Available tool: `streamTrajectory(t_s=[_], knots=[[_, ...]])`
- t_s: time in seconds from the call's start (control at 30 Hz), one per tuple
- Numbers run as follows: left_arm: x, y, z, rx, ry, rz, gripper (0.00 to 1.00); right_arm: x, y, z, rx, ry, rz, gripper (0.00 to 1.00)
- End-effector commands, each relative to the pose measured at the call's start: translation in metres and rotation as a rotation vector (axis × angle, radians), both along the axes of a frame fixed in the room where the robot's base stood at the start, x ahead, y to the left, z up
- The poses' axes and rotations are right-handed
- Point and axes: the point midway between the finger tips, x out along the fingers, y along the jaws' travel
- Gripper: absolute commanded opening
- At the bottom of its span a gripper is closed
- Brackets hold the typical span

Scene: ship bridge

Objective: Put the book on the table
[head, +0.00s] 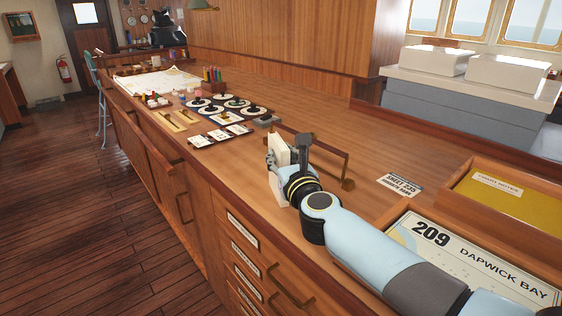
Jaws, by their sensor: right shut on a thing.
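My right gripper (273,162) reaches in from the lower right and is at the near edge of the long wooden table (335,120). It is shut on a pale, upright, thin block that looks like the book (280,151). The gripper and wrist partly hide the book, and I cannot tell whether its lower edge touches the tabletop. My left gripper is not in view.
A low wooden rail with brass feet (334,154) stands just behind the book. Beyond are dark discs (231,101), cards (220,134), a pencil holder (213,86) and a chart (157,81). Bare wood shows behind the rail.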

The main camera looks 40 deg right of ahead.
Motion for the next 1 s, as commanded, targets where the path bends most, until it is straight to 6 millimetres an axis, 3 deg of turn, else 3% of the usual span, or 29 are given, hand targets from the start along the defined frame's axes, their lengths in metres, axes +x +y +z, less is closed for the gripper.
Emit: streamTrajectory(t_s=[0.27,0.3,0.47,0.83,1.0], knots=[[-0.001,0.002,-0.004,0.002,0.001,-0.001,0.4,0.0,0.0,-0.003,0.0,-0.002,0.0,0.0],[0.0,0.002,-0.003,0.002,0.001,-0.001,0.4,0.0,0.0,-0.003,0.001,0.0,0.0,0.24],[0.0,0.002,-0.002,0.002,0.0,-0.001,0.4,0.0,0.0,-0.002,0.0,-0.001,0.0,0.45],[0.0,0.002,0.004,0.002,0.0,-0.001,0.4,-0.002,0.0,0.004,0.0,0.0,0.0,0.45],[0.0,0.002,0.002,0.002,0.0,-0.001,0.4,-0.033,0.01,0.0,0.003,0.001,-0.001,0.45]])
